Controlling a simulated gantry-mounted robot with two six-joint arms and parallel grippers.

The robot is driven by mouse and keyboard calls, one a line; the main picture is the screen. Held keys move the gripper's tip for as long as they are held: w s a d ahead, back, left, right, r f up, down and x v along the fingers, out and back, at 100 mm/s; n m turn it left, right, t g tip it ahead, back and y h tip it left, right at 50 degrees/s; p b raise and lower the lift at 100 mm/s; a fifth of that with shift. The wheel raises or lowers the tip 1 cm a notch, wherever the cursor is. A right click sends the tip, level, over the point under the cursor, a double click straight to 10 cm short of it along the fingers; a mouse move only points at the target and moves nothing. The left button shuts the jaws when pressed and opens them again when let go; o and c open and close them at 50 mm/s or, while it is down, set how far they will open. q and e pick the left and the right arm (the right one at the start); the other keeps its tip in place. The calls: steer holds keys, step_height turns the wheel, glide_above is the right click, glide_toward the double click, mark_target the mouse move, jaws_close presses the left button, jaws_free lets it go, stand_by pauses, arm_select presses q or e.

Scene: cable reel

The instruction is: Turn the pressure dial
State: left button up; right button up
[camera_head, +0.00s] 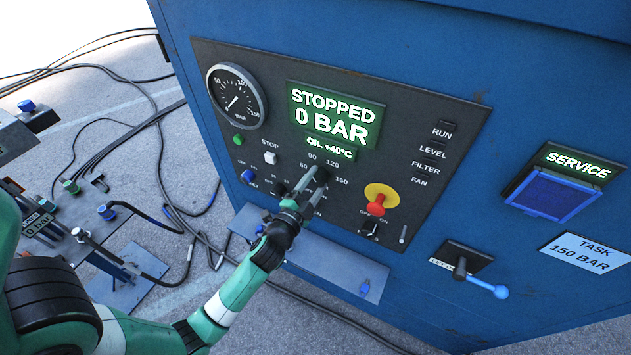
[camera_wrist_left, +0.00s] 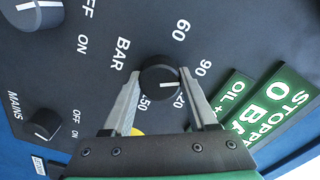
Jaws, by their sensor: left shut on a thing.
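The pressure dial (camera_wrist_left: 159,76) is a round black knob on the dark control panel, ringed by the numbers 60, 90, 120 and 150. In the wrist view its white mark points right, roughly between 90 and 120. My left gripper (camera_wrist_left: 160,88) is shut on the dial, with one finger on each side. In the head view the left gripper (camera_head: 304,192) reaches the dial (camera_head: 319,175) from below and partly covers it and its numbers. The display (camera_head: 335,114) reads STOPPED, 0 BAR. My right gripper is not in view.
A red emergency knob on a yellow disc (camera_head: 379,198) sits close right of the dial. A gauge (camera_head: 237,96) is at upper left, with its needle near 0. A label (camera_head: 586,252) reads TASK 150 BAR. A blue-handled lever (camera_head: 485,284) juts out at lower right. Cables lie on the floor.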

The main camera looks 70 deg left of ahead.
arm_select(q)
steer(key=o, duration=1.4)
steer(key=b+v, duration=0.3)
steer(key=v, duration=0.8)
steer(key=shift+s+d, duration=0.2)
steer(key=shift+s, duration=0.05)
steer(key=shift+c, duration=0.2)
